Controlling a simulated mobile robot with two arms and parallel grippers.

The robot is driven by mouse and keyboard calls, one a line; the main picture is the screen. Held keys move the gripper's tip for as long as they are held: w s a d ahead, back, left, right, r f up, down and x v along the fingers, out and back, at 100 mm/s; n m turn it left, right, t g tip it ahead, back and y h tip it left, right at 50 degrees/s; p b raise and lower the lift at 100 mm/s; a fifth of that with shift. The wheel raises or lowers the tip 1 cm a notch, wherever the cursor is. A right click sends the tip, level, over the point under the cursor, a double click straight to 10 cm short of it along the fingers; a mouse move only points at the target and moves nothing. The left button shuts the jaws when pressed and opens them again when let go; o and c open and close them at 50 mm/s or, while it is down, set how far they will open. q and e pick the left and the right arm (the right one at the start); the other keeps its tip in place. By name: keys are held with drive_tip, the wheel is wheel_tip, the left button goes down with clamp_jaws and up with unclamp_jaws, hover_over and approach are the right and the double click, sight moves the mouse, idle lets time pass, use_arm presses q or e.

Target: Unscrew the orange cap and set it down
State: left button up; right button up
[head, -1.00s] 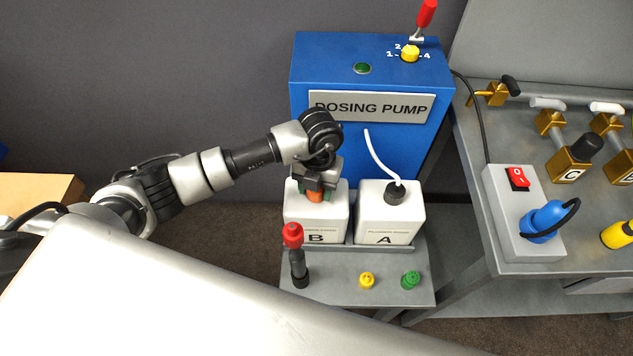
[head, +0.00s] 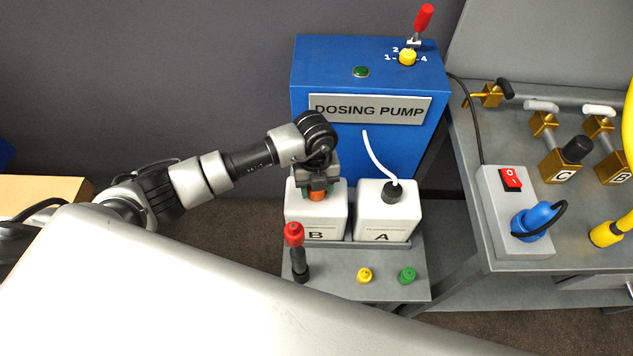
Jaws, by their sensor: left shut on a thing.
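The orange cap (head: 317,196) sits at the top of the white canister B (head: 315,223), in front of the blue dosing pump. My left gripper (head: 317,189) comes down from above and is shut on the cap. The fingers cover part of the cap. I cannot tell whether the cap still touches the canister's neck. My right gripper is not in view.
White canister A (head: 388,218) with a black cap and tube stands to the right. On the grey shelf (head: 340,289) stand a red-topped black piece (head: 297,250), a yellow piece (head: 364,275) and a green piece (head: 407,275). Shelf room is free between them. The dosing pump (head: 368,80) rises behind.

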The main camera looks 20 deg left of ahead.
use_arm(q)
drive_tip(key=shift+w+r, duration=0.1)
drive_tip(key=o, duration=1)
drive_tip(key=shift+c, duration=0.2)
drive_tip(key=shift+f+m+b, duration=0.25)
drive_tip(key=shift+m+b, duration=0.45)
drive_tip(key=shift+m, duration=0.3)
drive_tip(key=m+b, duration=0.1)
drive_tip(key=m, duration=0.2)
drive_tip(key=shift+m+y+b, duration=0.3)
drive_tip(key=shift+m+b, duration=0.05)
drive_tip(key=shift+m, duration=0.05)
drive_tip(key=m+b, duration=0.1)
drive_tip(key=m, duration=0.1)
drive_tip(key=shift+m, duration=0.4)
drive_tip(key=shift+r+m, duration=0.15)
drive_tip(key=shift+m, duration=0.15)
